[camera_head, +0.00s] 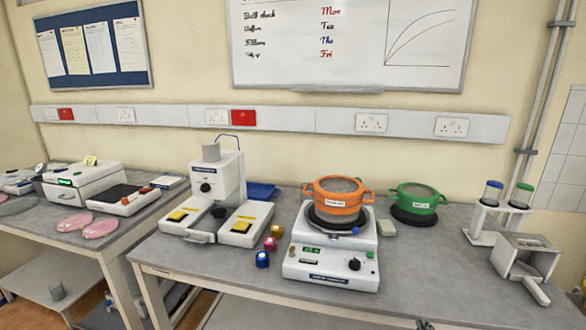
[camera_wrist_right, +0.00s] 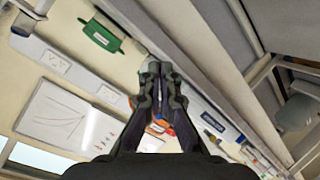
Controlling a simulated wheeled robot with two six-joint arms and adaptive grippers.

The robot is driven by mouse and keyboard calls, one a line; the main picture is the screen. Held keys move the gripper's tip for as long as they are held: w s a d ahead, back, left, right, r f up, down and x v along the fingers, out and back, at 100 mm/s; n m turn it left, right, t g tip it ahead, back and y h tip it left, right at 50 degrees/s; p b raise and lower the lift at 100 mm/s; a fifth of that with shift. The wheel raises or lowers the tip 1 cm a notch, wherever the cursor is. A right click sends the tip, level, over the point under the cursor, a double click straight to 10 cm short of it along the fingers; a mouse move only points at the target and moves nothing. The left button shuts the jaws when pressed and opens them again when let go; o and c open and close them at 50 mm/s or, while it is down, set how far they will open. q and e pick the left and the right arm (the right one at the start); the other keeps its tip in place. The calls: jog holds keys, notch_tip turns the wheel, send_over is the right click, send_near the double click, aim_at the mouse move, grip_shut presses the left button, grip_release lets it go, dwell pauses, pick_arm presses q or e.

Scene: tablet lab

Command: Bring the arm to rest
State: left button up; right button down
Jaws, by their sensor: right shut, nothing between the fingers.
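My right gripper (camera_wrist_right: 159,69) shows in the right wrist view, its dark fingers together and empty. A small dark piece at the bottom edge of the head view (camera_head: 425,324) may be part of it; I cannot be sure. The fingers are apart from everything on the bench. My left gripper is in neither view. The right wrist view is strongly tilted, with a green pot (camera_wrist_right: 101,34) beyond the fingers. The bench (camera_head: 437,270) in the head view has bare grey top along its front right.
An orange pot (camera_head: 338,204) sits on a white heating device (camera_head: 330,273). The green pot also shows in the head view (camera_head: 417,196). A metal stand (camera_head: 524,262) and a rack with two capped tubes (camera_head: 497,222) stand at right. Small coloured bottles (camera_head: 270,244) are left of the heater.

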jog(key=s+a+f+m+g+y, duration=0.1)
jog(key=s+a+f+m+g, duration=0.15)
jog(key=s, duration=0.45)
jog(key=s+a+f+m+g, duration=0.15)
jog(key=s+a+g, duration=0.25)
jog(key=s, duration=0.4)
jog(key=s+a+f+m+g+y, duration=0.1)
jog(key=s+a+f+m+g, duration=0.2)
jog(key=s, duration=0.4)
notch_tip(320, 180, down, 24)
jog(key=s+d+n+g, duration=0.1)
jog(key=s+d+g, duration=0.1)
jog(key=d, duration=0.1)
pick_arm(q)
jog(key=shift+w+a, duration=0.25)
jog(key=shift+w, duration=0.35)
pick_arm(e)
jog(key=s+f+g, duration=0.1)
jog(key=s+f, duration=1.7)
jog(key=s, duration=0.1)
jog(key=shift+d, duration=0.45)
